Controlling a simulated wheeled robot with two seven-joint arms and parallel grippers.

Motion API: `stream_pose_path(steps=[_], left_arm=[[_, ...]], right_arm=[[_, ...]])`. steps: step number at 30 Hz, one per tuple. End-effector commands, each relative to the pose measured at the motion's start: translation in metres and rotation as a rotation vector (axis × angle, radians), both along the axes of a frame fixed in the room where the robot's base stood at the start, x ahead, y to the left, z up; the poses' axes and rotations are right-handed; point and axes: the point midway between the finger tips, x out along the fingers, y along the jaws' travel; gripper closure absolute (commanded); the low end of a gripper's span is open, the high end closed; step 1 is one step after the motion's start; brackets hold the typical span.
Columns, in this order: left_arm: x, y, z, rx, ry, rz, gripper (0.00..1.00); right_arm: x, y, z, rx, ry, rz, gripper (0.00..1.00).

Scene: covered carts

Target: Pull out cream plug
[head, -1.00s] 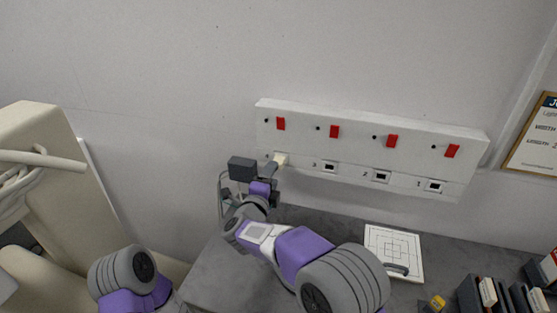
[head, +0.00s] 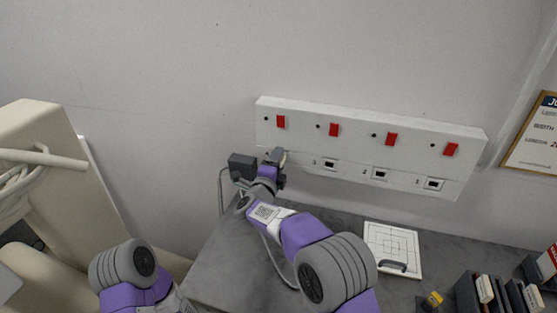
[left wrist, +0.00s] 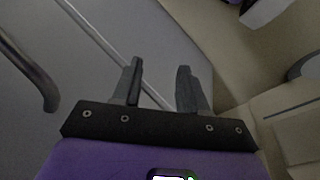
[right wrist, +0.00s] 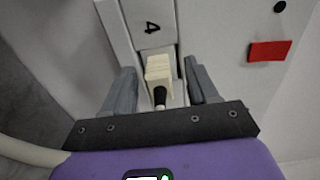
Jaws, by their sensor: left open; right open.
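The cream plug (right wrist: 158,70) is in the outlet marked 4 of the white wall panel (head: 380,129), its black cord end (right wrist: 159,97) facing me in the right wrist view. My right gripper (right wrist: 162,88) is open, one finger on each side of the plug. I cannot tell whether either finger touches it. In the head view my right gripper (head: 276,161) is at the left end of the panel and mostly hides the plug. My left gripper (left wrist: 160,82) is open and empty in the left wrist view; its fingers are out of the head view.
Several red switches (head: 334,130) sit above the outlets. A grey bench (head: 225,260) lies below, with a white board (head: 393,252) and a rack of small boxes (head: 490,295) at the right. A cream cabinet with coiled cord (head: 40,160) stands at the left.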

Motion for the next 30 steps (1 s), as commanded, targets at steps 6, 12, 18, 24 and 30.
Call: stream_pose_path(steps=[6, 12, 18, 24, 30], left_arm=[[0.0001, 0.0000, -0.0010, 0.000, 0.000, 0.000, 0.57], [0.0000, 0.0000, -0.0048, 0.000, 0.000, 0.000, 0.57], [0.0000, 0.0000, -0.0043, 0.000, 0.000, 0.000, 0.57], [0.0000, 0.0000, -0.0042, 0.000, 0.000, 0.000, 0.57], [0.0000, 0.0000, -0.0065, 0.000, 0.000, 0.000, 0.57]], right_arm=[[-0.0001, -0.0001, 0.0000, 0.001, 0.000, 0.000, 0.42], [-0.0002, 0.0002, -0.0002, 0.002, -0.001, 0.000, 0.42], [-0.0002, 0.0001, 0.0006, 0.001, 0.000, 0.000, 0.42], [-0.0002, 0.0001, 0.0006, 0.001, 0.000, 0.000, 0.42], [-0.0001, -0.0001, -0.0001, 0.001, 0.000, 0.000, 0.42]])
